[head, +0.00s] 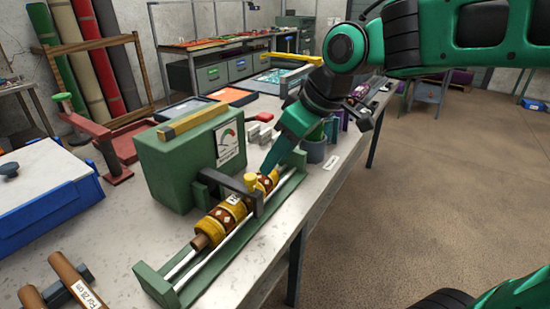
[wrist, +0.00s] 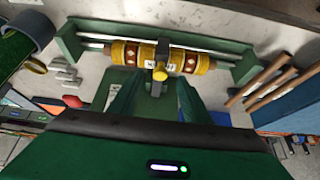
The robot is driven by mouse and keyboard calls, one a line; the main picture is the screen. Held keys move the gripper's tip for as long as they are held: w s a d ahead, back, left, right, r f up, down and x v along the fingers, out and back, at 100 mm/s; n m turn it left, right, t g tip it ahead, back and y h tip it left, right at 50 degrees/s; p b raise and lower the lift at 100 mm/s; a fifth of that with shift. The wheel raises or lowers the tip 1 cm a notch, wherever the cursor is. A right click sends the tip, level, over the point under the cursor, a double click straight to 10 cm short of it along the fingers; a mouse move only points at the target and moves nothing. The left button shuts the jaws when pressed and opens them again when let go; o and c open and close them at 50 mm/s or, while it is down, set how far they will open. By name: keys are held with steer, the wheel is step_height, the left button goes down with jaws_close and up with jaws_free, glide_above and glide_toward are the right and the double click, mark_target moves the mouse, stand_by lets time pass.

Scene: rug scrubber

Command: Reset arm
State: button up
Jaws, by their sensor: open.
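My gripper (head: 268,168) comes down from the upper right, its fingertips just beside and above a patterned yellow-and-brown roller (head: 222,215). In the wrist view my gripper (wrist: 156,92) has its two green fingers apart, with nothing held between them. The roller (wrist: 125,54) lies across a green frame (head: 160,288) on pale rods. A dark arm (head: 262,203) with a yellow knob (head: 251,181) reaches over the roller. In the wrist view the knob (wrist: 160,73) shows just beyond the gap between the fingertips. I cannot tell whether a finger touches it.
A blue-sided bin (head: 45,205) and wooden-handled tools (head: 75,285) are at the left. A grey cup (head: 314,150) stands near the table's right edge. The floor at the right (head: 440,190) is clear.

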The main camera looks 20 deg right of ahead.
steer(key=s+d+f+m+g+h, duration=0.1)
steer(key=s+d+f+m+h, duration=0.2)
steer(key=d, duration=0.6)
steer(key=s+d+f+m+g, duration=0.1)
steer(key=s+d+f+m, duration=0.35)
steer(key=d, duration=0.45)
steer(key=s+d+f+m+g, duration=0.1)
steer(key=s+d+f+m, duration=0.1)
steer(key=s, duration=0.4)
steer(key=s+d+f+m+g, duration=0.1)
steer(key=s+d+f+m, duration=0.1)
steer(key=s+d+m, duration=0.3)
steer(key=shift+s+d+h, duration=0.4)
steer(key=shift+s+d, duration=0.35)
steer(key=shift+s, duration=0.05)
steer(key=shift+f+m, duration=0.1)
steer(key=shift+m, duration=0.15)
steer(key=shift+w+f, duration=0.25)
steer(key=shift+w, duration=0.45)
